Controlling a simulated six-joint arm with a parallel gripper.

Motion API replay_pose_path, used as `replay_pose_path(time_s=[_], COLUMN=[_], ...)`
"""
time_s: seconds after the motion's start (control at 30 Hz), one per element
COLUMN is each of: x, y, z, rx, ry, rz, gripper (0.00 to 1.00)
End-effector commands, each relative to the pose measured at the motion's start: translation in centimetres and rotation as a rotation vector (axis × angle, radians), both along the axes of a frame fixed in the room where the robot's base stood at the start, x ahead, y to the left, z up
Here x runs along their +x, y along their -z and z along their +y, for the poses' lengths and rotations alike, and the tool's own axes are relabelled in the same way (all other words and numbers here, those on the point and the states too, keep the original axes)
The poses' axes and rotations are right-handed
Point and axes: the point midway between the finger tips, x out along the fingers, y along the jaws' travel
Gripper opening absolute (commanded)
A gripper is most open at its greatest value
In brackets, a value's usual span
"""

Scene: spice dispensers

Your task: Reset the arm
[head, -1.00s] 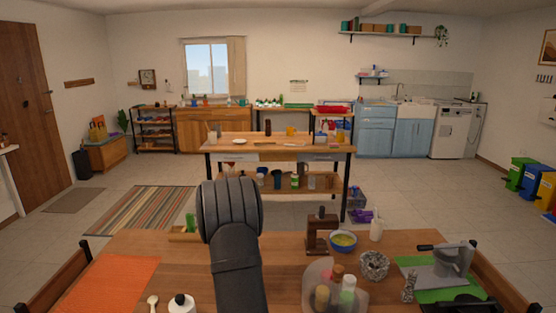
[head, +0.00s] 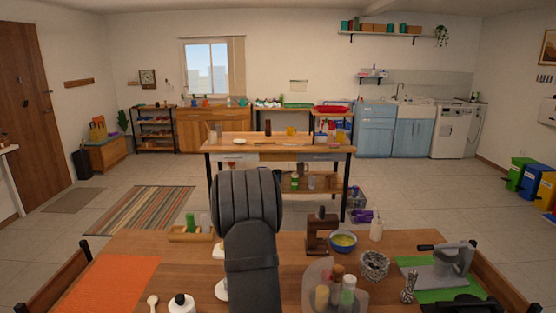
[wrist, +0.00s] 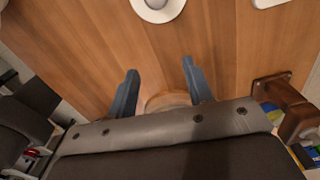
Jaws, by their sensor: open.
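My arm rises through the middle of the head view and hides my gripper there. In the wrist view my gripper (wrist: 159,82) shows two blue-grey fingers spread apart, with nothing held between them. A round, pale wooden thing (wrist: 165,101) shows low between the fingers, partly covered by the gripper body; I cannot tell how far below it is. In the head view, several spice dispensers (head: 348,291) stand on a round tray (head: 314,274) right of my arm. A small wooden tray (head: 180,237) with a green dispenser (head: 191,222) is to its left.
A white round dish (wrist: 158,8) lies beyond my fingers.

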Motion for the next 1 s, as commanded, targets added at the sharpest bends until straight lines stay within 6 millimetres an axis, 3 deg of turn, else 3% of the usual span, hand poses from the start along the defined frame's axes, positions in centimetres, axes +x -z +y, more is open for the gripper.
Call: replay_pose_path(time_s=[0.27,1.0], x=[-1.4,-9.4], y=[-3.0,-2.4], z=[-4.7,7.9], rx=[0.0,-0.001], ry=[0.003,0.032], rz=[-0.002,0.0], gripper=[0.47,0.47])
